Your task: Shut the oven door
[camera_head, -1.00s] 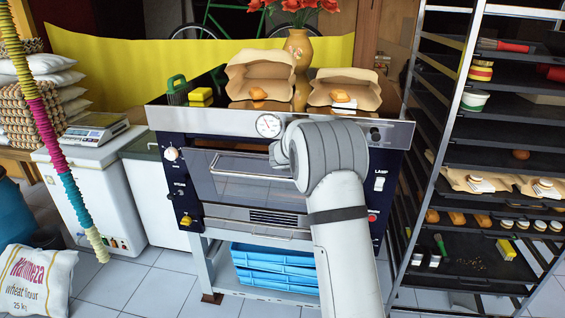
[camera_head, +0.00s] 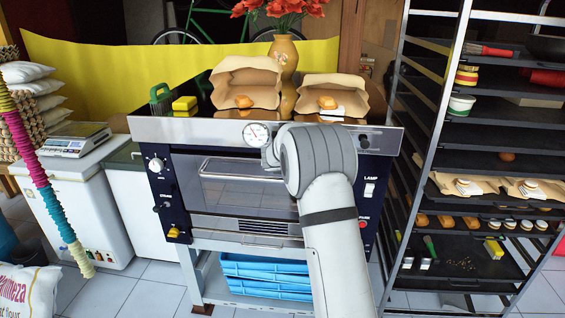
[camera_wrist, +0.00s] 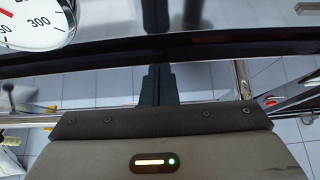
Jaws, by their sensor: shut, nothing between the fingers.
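The oven (camera_head: 165,200) is a dark blue and steel unit on a stand. Its door (camera_head: 245,198) has a dark glass pane and a pale bar handle (camera_head: 243,179). The door looks near upright, but I cannot tell whether it is fully flush with the front. My arm hides its right part. My gripper (camera_wrist: 158,85) is shut and empty, and in the wrist view its fingers point at a shiny surface close ahead. I cannot tell whether they touch it. In the head view my own arm hides the fingers. The round dial (camera_wrist: 30,22) is close at upper left.
Paper bags (camera_head: 245,82) and a vase (camera_head: 283,55) of red flowers stand on the oven top. A loaded tray rack (camera_head: 440,110) stands close on the right. A white chest (camera_head: 85,200) with a scale is at the left. Blue crates (camera_head: 265,268) sit under the oven.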

